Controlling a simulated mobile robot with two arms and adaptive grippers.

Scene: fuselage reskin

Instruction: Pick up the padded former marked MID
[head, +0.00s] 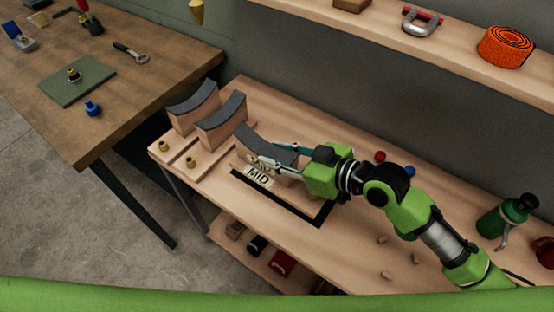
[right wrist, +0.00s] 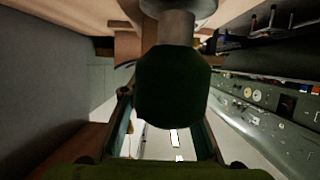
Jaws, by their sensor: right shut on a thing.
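The padded former marked MID (head: 262,143) is a pale wooden block with a curved dark grey pad on top. Its MID label (head: 258,176) faces the front of the bench. My right gripper (head: 272,157) is shut on it, coming in from the right with its fingers at the former's upper part. In the right wrist view a dark rounded shape fills the middle, and the former is not clear there. My left gripper is not in view.
Two similar padded formers (head: 194,105) (head: 221,121) stand close to the left, with brass knobs (head: 190,162) in front. Red and blue balls (head: 380,156), small pegs (head: 387,275) and a green bottle (head: 503,217) are on the right. A shelf (head: 390,45) runs above.

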